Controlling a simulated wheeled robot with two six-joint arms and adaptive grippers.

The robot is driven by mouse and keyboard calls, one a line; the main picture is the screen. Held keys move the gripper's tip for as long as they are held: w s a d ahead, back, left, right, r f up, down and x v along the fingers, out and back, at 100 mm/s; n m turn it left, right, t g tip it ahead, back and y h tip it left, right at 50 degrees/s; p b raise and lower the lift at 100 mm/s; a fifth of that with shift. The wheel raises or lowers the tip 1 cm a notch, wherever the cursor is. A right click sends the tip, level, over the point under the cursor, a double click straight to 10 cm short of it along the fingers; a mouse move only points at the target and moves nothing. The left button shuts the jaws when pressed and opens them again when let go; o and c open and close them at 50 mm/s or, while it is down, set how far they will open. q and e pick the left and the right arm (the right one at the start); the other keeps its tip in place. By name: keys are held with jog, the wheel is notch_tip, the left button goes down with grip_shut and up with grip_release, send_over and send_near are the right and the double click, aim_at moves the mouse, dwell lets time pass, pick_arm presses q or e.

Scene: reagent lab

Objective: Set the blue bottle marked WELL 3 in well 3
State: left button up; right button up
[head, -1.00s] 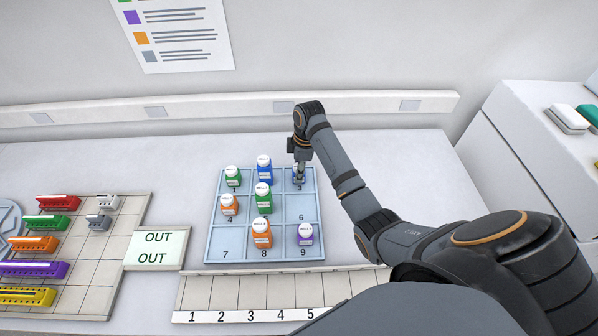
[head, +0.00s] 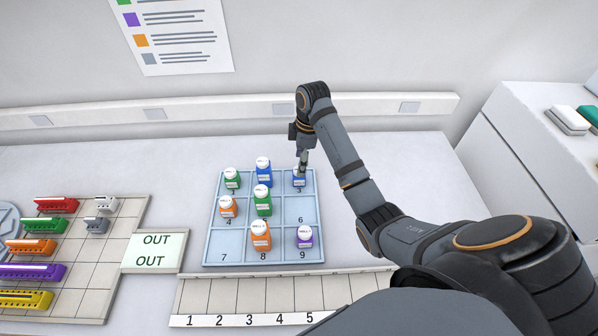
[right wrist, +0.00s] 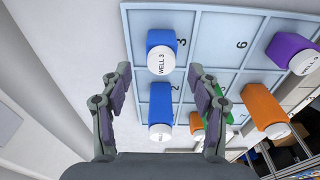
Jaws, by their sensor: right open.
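The blue bottle marked WELL 3 (head: 299,179) stands upright in well 3, the back right compartment of the light blue tray (head: 234,244). In the right wrist view the same bottle (right wrist: 161,38) shows its white cap with WELL 3 beside the printed 3. My right gripper (head: 303,160) is above this bottle, and its open fingers (right wrist: 160,75) are empty and apart from it. My left gripper is in neither view.
Another blue bottle (head: 264,171) stands in well 2. Green bottles (head: 232,180) (head: 263,204), orange bottles (head: 227,208) (head: 261,238) and a purple bottle (head: 304,238) fill other wells. Wells 6 and 7 are empty. A numbered rack (head: 250,296) lies in front.

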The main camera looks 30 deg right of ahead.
notch_tip(320, 180, up, 6)
jog(key=p, duration=0.6)
jog(key=shift+s+d+r, duration=0.25)
jog(key=shift+d, duration=0.1)
jog(key=shift+f, duration=0.1)
